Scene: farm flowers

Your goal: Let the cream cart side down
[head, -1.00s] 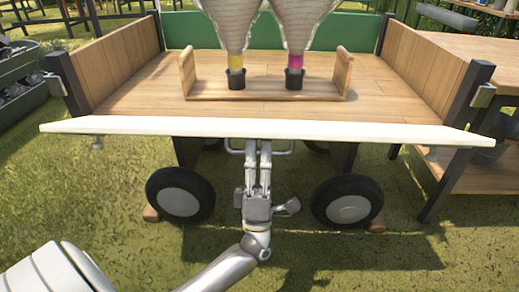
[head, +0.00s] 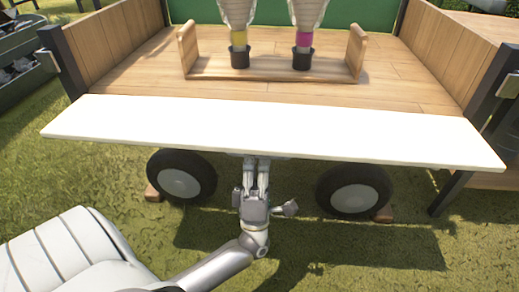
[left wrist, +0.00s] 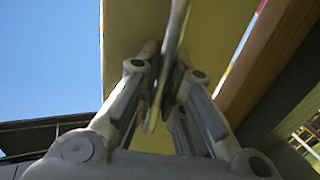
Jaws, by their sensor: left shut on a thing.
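The cream cart side (head: 270,127) spans the front of the wooden cart. It is tilted outward and down, with its broad inner face showing in the head view. Its underside (left wrist: 130,25) shows in the left wrist view. My left gripper (head: 257,164) is below the panel's outer edge, its fingertips partly hidden by it. In the left wrist view my left gripper (left wrist: 164,75) is shut on the grey metal handle (left wrist: 177,30) on the panel's outer face. My right gripper is not in view.
The cart floor (head: 130,75) bears a wooden rack (head: 270,68) with two wrapped bouquets in dark pots. Cart wheels (head: 181,176) (head: 354,190) stand either side of my left gripper. A wooden table (head: 480,40) is at right. Grass below is open.

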